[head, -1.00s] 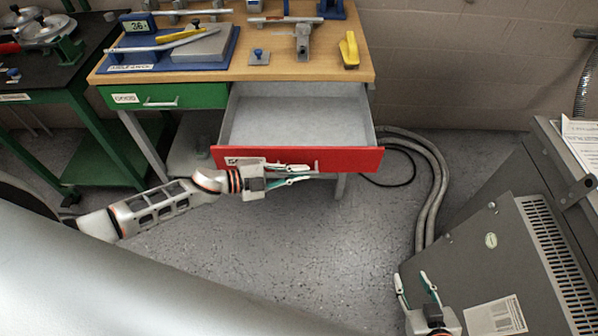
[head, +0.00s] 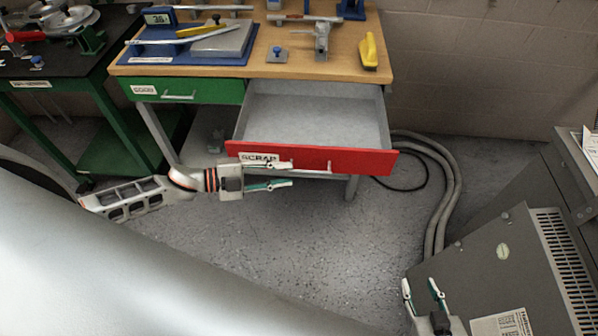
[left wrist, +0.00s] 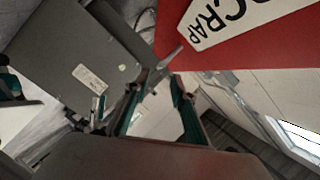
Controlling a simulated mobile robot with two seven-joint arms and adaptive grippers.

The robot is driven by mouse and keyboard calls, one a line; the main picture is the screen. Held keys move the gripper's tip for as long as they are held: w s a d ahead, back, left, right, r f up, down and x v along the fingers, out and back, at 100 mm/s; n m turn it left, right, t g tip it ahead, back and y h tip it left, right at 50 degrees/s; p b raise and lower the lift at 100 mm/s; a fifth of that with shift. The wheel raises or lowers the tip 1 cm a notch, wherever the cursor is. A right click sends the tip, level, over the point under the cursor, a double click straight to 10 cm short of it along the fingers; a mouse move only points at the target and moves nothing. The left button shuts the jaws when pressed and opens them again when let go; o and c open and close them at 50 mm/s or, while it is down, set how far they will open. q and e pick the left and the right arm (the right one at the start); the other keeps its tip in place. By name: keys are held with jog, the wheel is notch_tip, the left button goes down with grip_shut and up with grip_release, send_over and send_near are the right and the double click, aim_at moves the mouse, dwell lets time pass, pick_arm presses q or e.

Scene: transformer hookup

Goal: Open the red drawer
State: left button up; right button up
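The red drawer (head: 355,160) under the wooden workbench is pulled out, its grey, empty inside showing. Its front carries a white SCRAP label and a small pale handle (head: 329,167); it also fills the upper right of the left wrist view (left wrist: 270,45). My left gripper (head: 290,175) is open in front of the lower left part of the drawer front, fingers pointing right. My right gripper (head: 422,288) is open and empty, lower right.
A closed green drawer (head: 215,92) sits left of the red one. Tools lie on the workbench top (head: 265,62). Grey conduits (head: 445,190) run along the floor beside a large grey cabinet (head: 480,250) at right. The floor (head: 310,240) before the drawer is clear.

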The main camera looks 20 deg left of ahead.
pick_arm(q)
jog(key=shift+v, duration=1.55)
